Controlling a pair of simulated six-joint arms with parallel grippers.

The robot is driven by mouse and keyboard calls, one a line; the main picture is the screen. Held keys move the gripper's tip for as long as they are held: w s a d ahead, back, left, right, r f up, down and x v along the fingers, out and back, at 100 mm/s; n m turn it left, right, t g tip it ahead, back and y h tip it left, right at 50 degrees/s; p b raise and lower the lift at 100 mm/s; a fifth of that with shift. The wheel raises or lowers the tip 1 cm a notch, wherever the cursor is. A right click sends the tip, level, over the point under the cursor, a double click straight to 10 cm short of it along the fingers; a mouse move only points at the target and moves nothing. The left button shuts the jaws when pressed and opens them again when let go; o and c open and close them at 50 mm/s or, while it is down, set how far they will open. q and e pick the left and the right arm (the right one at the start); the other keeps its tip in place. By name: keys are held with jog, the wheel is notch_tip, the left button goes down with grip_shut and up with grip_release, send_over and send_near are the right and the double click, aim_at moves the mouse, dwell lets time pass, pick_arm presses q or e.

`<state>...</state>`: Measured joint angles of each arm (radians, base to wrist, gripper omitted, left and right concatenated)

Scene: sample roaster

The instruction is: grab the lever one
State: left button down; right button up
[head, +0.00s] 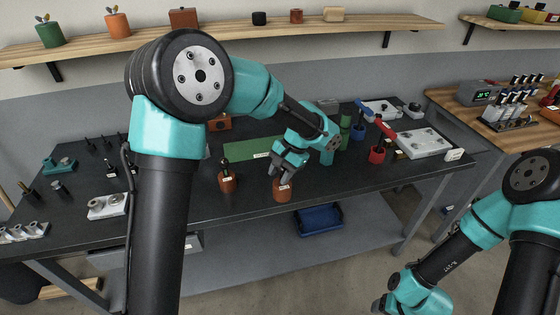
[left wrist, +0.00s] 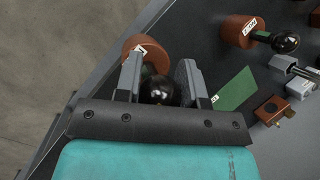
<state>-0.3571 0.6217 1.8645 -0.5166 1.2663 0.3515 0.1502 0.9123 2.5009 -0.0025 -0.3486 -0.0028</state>
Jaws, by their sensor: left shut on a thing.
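My left gripper (head: 281,176) is over a brown cylinder (head: 282,192) with a white label, near the front edge of the black table. In the left wrist view my left gripper (left wrist: 160,78) has its fingers on either side of a black round knob (left wrist: 160,90), shut on it; the brown cylinder (left wrist: 137,46) shows just beyond. A second brown cylinder (head: 227,184) with a dark stem stands to the left, and it also shows with its black knob in the left wrist view (left wrist: 243,31). The labels are too small to read. My right gripper (head: 383,305) is low at the bottom edge, its jaws unclear.
A green mat (head: 245,149) lies behind the cylinders. A red holder (head: 377,154), a green cylinder (head: 344,130) and a white plate (head: 424,142) stand to the right. Metal blocks (head: 107,206) sit at the left. A blue bin (head: 319,219) is below the tabletop.

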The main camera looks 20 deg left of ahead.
pick_arm(q)
jog(key=shift+s+d+r, duration=0.1)
jog(key=shift+s+d, duration=0.15)
jog(key=shift+s, duration=0.5)
jog(key=shift+s+d+r, duration=0.1)
jog(key=shift+s+d, duration=0.1)
jog(key=shift+s, duration=0.55)
jog(key=shift+w+a, duration=0.1)
